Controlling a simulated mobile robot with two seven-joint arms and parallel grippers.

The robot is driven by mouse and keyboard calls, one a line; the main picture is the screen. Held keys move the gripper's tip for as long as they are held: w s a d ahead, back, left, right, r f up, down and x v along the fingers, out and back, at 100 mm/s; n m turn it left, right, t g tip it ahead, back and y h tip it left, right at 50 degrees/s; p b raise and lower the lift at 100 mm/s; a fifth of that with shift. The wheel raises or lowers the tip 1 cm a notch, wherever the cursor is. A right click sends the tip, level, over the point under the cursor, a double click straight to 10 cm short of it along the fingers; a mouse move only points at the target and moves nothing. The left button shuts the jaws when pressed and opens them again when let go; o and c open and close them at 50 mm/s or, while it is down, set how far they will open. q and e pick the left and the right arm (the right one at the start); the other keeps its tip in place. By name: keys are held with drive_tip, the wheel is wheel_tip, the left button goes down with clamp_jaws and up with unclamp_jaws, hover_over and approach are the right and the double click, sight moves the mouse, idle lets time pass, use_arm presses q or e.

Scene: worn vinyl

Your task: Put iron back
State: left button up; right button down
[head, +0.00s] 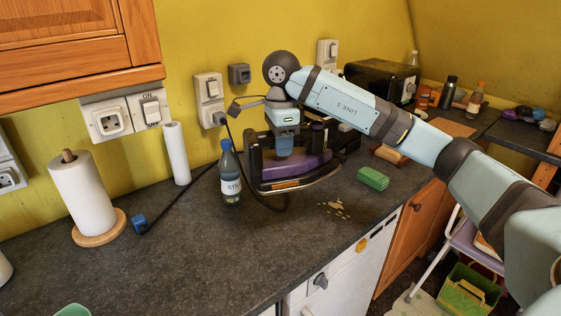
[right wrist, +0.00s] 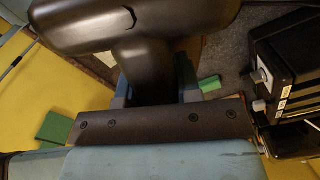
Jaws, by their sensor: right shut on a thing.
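The iron (head: 306,171), with a purple body and dark handle, rests on or just above the dark worktop, near the wall and right of a water bottle. My right gripper (head: 284,151) comes down from above and is shut on the iron at its dark handle. The fingertips are partly hidden by the iron. In the right wrist view, the blue gripper parts surround a large dark shape that I cannot clearly identify. My left gripper is not in view.
The water bottle (head: 230,175) stands close left of the iron. A dark cable runs along the worktop. A paper towel roll (head: 85,195) stands left. A black toaster (head: 381,82) is behind.

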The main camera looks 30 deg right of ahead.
sight(256, 180)
drive_tip(key=shift+r, duration=0.4)
drive_tip(key=shift+a+f+n, duration=0.1)
drive_tip(key=shift+a+n, duration=0.15)
drive_tip(key=shift+n, duration=0.15)
drive_tip(key=a+f+n, duration=0.2)
drive_tip(key=f+n, duration=0.1)
drive_tip(key=a+f+n, duration=0.2)
drive_tip(key=n, duration=0.1)
drive_tip(key=a+f+n, duration=0.2)
drive_tip(key=f+n, duration=0.1)
drive_tip(key=n, duration=0.1)
drive_tip(key=shift+w+f, duration=0.3)
drive_tip(key=shift+f, duration=0.05)
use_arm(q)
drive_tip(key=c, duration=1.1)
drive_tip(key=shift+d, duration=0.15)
use_arm(e)
drive_tip(key=a+f+n, duration=0.6)
drive_tip(key=f+n, duration=0.2)
drive_tip(key=n, duration=0.3)
drive_tip(key=shift+s+f, duration=0.15)
drive_tip(key=shift+s, duration=0.3)
